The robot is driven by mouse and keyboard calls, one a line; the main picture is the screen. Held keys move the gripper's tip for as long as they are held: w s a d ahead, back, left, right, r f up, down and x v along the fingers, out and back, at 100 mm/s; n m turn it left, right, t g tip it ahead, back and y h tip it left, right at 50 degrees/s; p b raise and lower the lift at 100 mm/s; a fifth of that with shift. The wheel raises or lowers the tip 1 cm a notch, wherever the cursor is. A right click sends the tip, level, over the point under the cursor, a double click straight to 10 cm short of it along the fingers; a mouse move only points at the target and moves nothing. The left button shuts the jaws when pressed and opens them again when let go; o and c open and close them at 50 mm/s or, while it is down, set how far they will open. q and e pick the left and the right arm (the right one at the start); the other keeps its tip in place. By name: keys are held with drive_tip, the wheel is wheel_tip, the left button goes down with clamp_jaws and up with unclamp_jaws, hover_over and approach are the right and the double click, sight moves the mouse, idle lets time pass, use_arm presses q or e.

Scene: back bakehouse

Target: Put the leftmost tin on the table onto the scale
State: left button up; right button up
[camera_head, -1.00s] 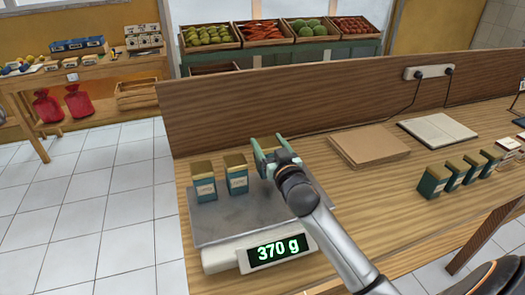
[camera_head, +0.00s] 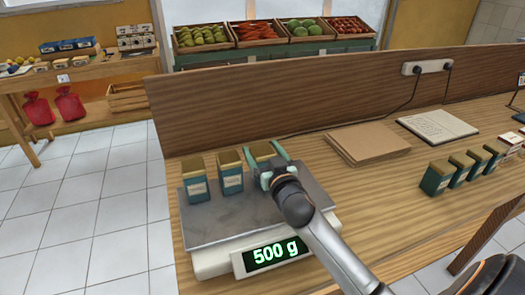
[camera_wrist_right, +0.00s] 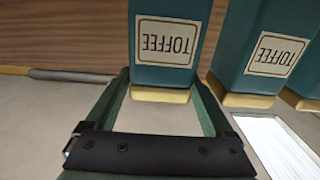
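The scale (camera_head: 215,228), with a grey metal plate and white body, stands at the table's left end and reads 500 g. Two green tins with gold lids (camera_head: 195,180) (camera_head: 231,174) stand upright on its plate. My right gripper (camera_head: 266,158) is over the plate's far side, its fingers on both sides of a third tin (camera_head: 261,149). In the right wrist view that tin (camera_wrist_right: 164,45) reads TOFFEE, and the fingers appear to touch its sides. Its base is hidden in the head view. My left gripper is not in view.
A brown paper stack (camera_head: 367,143) and an open notebook (camera_head: 438,126) lie behind the row of tins. A wooden panel (camera_head: 300,90) with a power socket (camera_head: 427,66) closes the table's back. Bare table (camera_head: 365,190) lies between scale and row.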

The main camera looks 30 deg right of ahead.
drive_tip(key=shift+o, duration=0.7)
drive_tip(key=shift+r, duration=0.35)
drive_tip(key=b+v, duration=0.1)
drive_tip(key=v, duration=1.1)
drive_tip(key=shift+f, duration=0.2)
drive_tip(key=shift+s, duration=0.1)
